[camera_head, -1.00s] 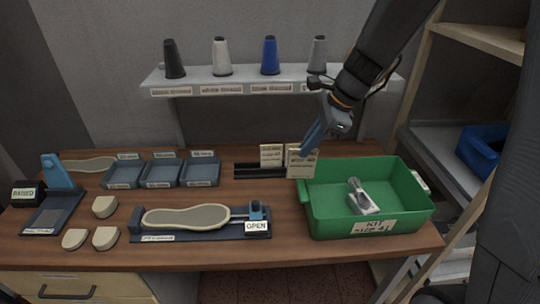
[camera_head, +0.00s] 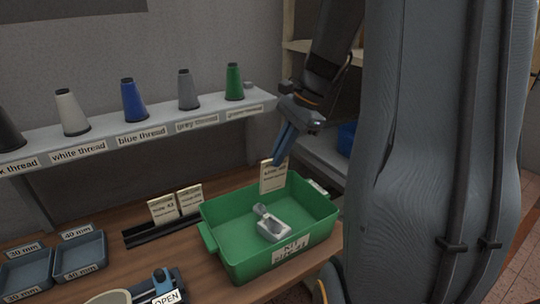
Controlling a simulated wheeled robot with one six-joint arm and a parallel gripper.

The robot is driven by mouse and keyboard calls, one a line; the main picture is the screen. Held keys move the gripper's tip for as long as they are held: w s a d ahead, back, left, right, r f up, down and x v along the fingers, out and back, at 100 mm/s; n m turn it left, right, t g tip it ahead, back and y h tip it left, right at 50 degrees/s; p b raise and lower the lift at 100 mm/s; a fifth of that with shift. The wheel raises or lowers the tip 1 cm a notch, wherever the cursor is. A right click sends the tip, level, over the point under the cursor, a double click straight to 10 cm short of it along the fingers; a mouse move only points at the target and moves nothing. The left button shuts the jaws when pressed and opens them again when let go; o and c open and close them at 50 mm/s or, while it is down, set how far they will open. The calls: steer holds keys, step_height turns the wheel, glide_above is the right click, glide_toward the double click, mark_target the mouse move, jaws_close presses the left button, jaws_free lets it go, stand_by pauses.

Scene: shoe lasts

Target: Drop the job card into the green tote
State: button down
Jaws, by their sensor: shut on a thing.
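My gripper (camera_head: 280,160) is shut on the top of a cream job card (camera_head: 272,179) with dark print and holds it upright. The card shows in front of the back part of the green tote (camera_head: 218,238), its lower edge at about the height of the far rim. How far it is above or inside the tote is hard to tell. The tote stands on the wooden bench and carries a white label (camera_head: 291,249). A grey metal piece with a pale block (camera_head: 272,227) lies on its floor.
Two other cards (camera_head: 162,208) (camera_head: 190,198) stand in a black rack (camera_head: 150,233) left of the tote. A shelf (camera_head: 140,136) with thread cones runs behind. Blue-grey trays (camera_head: 78,256) and an OPEN sign (camera_head: 165,297) are at left. My large arm link fills the right.

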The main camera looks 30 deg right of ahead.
steer(key=shift+f+b, duration=2.65)
steer(key=shift+f, duration=0.05)
steer(key=c, duration=1.9)
jaws_free()
steer(key=shift+o, duration=0.2)
steer(key=b, duration=0.2)
glide_toward(278, 170)
steer(key=shift+x, duration=1)
steer(key=shift+s+a, duration=0.1)
steer(key=shift+s, duration=0.05)
steer(key=s+a+f+n+h, duration=0.2)
steer(key=a+f+n, duration=0.6)
steer(key=f+n, duration=0.1)
steer(key=s+a+f+n+h+b, duration=0.1)
steer(key=s+a+f+n+h, duration=0.1)
steer(key=a+f+n, duration=0.7)
steer(key=shift+s+f, duration=0.5)
steer(key=shift+s, duration=0.15)
